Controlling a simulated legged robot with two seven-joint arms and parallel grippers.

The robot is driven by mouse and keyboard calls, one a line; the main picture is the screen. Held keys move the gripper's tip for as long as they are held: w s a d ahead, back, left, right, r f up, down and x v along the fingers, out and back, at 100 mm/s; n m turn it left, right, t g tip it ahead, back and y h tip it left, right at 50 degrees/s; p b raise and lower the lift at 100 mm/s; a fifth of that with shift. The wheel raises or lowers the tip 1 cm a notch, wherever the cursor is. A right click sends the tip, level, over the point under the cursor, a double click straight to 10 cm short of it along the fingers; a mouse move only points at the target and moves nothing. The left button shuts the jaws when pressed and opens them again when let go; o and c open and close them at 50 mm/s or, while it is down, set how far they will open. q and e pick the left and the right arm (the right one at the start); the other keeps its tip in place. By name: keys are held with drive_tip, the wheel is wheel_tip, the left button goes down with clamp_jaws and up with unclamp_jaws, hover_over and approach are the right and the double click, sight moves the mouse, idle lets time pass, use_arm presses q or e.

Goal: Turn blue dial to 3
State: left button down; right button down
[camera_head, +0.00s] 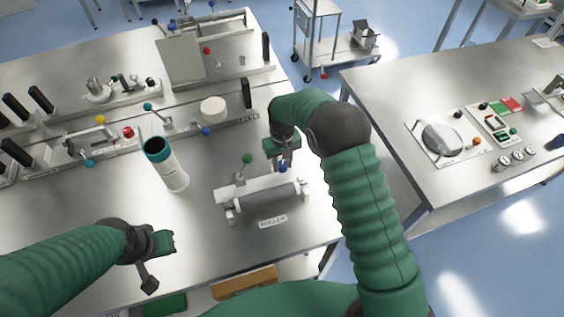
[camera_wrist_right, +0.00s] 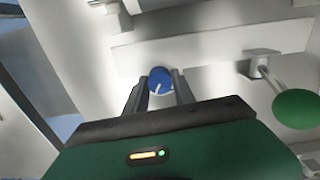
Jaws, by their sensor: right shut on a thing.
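The blue dial (camera_wrist_right: 160,80) is a small round knob with a white pointer line, sitting between the two dark fingers of my right gripper (camera_wrist_right: 159,85) in the right wrist view. The right gripper is shut on it. In the head view, the blue dial (camera_head: 283,168) shows as a small blue spot beside the roller unit, under the right gripper (camera_head: 284,164). No numbers around the dial can be read. My left gripper (camera_head: 158,262) is over the front left of the table, away from the dial; its jaw opening is unclear.
The roller unit (camera_head: 265,196) has a green-knobbed lever (camera_head: 247,159) near the dial. A white cylinder with a teal rim (camera_head: 166,165) stands to its left. Several lever stations fill the table's back. A second table (camera_head: 400,98) is at right.

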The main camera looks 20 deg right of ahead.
sight(282, 163)
drive_tip(key=c, duration=1.4)
unclamp_jaws()
drive_tip(key=shift+w+r, duration=0.25)
drive_tip(key=shift+c, duration=0.2)
drive_tip(key=o, duration=0.4)
drive_tip(key=shift+s+f, duration=0.15)
drive_tip(key=shift+f, duration=0.05)
wheel_tip(282, 163, up, 17)
drive_tip(key=shift+f+b, duration=0.1)
drive_tip(key=shift+b, duration=0.75)
drive_tip(key=s+d+f+t, duration=0.1)
drive_tip(key=s+f, duration=0.1)
drive_tip(key=s, duration=0.5)
drive_tip(key=s+d+f, duration=0.1)
drive_tip(key=s+f, duration=0.2)
drive_tip(key=s, duration=0.5)
drive_tip(key=s+d+f+m+t, duration=0.1)
drive_tip(key=s+f, duration=0.1)
drive_tip(key=s, duration=0.5)
drive_tip(key=shift+s+d+f+t, duration=0.1)
drive_tip(key=shift+s+f+t, duration=0.2)
drive_tip(key=shift+f, duration=0.1)
